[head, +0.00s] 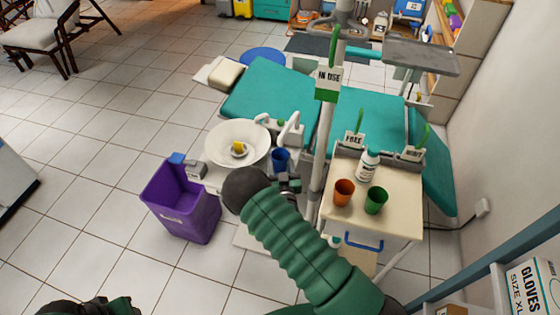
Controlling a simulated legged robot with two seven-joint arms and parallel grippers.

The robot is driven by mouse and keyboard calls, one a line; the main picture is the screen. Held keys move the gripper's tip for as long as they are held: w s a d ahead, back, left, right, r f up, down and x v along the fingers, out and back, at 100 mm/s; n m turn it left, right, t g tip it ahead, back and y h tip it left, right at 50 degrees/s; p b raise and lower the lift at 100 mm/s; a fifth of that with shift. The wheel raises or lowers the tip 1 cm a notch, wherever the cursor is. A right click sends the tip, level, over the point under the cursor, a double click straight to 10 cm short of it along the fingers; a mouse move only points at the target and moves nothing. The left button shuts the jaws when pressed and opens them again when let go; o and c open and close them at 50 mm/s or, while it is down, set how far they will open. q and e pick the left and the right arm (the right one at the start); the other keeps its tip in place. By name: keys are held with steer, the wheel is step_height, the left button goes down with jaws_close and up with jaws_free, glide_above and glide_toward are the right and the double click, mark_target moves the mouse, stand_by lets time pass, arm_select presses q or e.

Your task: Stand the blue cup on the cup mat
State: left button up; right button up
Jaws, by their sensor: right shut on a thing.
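The blue cup (281,158) is upright just right of the white basin (215,135), beside the pole. My right arm reaches up from the bottom right. My right gripper (289,181), small and partly hidden by the arm's dark end, is shut on the blue cup. I cannot make out the cup mat; the surface under the cup is hidden by the cup, gripper and arm. Only a dark green part of my left arm shows at the bottom left; its gripper is out of view.
A cart (405,220) at the right holds an orange cup (343,192), a green cup (375,200) and a white bottle (367,165). A pole (319,150) with an "IN USE" sign (328,83) stands close by. A purple bin (180,205) is at the left.

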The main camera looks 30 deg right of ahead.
steer(key=shift+f, duration=0.2)
steer(key=o, duration=1.5)
steer(key=shift+r, duration=0.1)
steer(key=shift+c, duration=0.2)
steer(key=shift+r, duration=0.2)
steer(key=v, duration=1.2)
steer(key=shift+p, duration=0.35)
